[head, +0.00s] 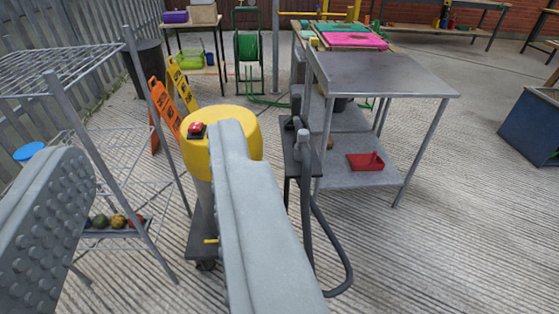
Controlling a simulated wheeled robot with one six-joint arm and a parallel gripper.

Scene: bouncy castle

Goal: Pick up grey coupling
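My gripper (150,145) is open. Its dimpled left finger stands at the lower left and its smooth grey right finger rises through the middle, with nothing held between them. A small grey upright cylinder (303,140), which looks like the grey coupling, stands on a narrow dark ledge beside the metal table, right of and beyond my right finger. It is apart from my gripper. A dark hose (327,245) hangs below the ledge and loops near the ground; whether it joins the cylinder I cannot tell.
A metal table (375,75) has a red tray (366,161) on its lower shelf. A green hose reel (250,48) stands at the back. Open ribbed floor lies at right.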

